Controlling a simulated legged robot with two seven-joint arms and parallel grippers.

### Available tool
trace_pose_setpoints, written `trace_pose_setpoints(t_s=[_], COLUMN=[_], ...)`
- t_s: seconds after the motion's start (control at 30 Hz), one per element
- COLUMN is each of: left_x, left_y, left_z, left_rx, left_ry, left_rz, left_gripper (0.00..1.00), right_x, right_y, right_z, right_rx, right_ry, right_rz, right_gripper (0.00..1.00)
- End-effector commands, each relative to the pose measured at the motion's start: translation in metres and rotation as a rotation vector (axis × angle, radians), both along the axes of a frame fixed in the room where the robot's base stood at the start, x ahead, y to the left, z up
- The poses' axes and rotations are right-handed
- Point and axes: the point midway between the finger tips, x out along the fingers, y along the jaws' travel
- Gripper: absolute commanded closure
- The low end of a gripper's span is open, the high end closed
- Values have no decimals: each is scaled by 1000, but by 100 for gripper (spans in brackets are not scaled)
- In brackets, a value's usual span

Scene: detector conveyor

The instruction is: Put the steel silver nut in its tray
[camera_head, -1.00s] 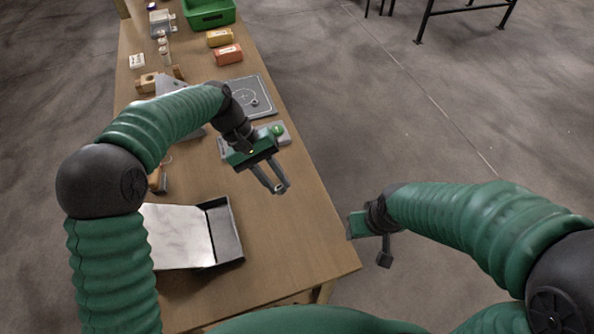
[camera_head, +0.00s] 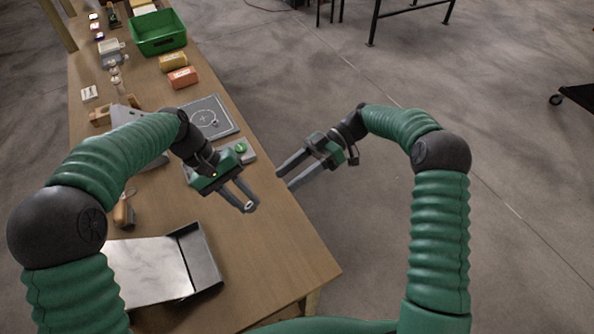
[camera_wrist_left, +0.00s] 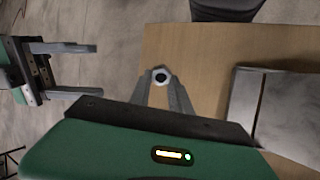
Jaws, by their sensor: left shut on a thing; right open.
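A small silver nut (camera_wrist_left: 161,77) is pinched between the fingertips of my left gripper (camera_head: 248,207). The nut (camera_head: 250,205) is just visible in the head view, held above the bare middle of the table. My right gripper (camera_head: 282,178) is open and empty, just right of the left gripper, past the table's right edge. It also shows at the left of the left wrist view (camera_wrist_left: 97,70). A shallow metal tray (camera_head: 145,262) with a dark raised side lies at the near end of the table. Its near left part is hidden by my left arm.
A grey plate with a circle mark (camera_head: 222,128) and a box with a green button (camera_head: 247,158) lie beyond the left gripper. Orange (camera_head: 183,77) and yellow (camera_head: 172,61) blocks and a green bin (camera_head: 157,46) stand farther back. The table's near right corner is clear.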

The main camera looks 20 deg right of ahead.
Motion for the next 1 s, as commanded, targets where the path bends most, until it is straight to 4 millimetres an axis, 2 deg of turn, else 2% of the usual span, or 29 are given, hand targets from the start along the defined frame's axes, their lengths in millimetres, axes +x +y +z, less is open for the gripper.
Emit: trace_pose_setpoints(t_s=[0.3, 0.47, 0.6, 0.83, 1.0], left_x=[0, 0, 0, 0, 0], left_y=[-1, -1, -1, -1, -1], left_z=[0, 0, 0, 0, 0], left_rx=[1, 1, 1, 1, 1], left_ry=[0, 0, 0, 0, 0], left_rz=[0, 0, 0, 0, 1], left_gripper=[100, 100, 100, 100, 100], right_x=[-25, -32, -35, -35, -35], right_y=[65, 87, 94, 95, 95], right_z=[-20, -27, -30, -30, -30], right_rx=[-5, -6, -6, -6, -6], right_ry=[4, 4, 2, 2, 3], right_rz=[4, 2, 0, 0, 1], right_gripper=[48, 48, 48, 48, 70])
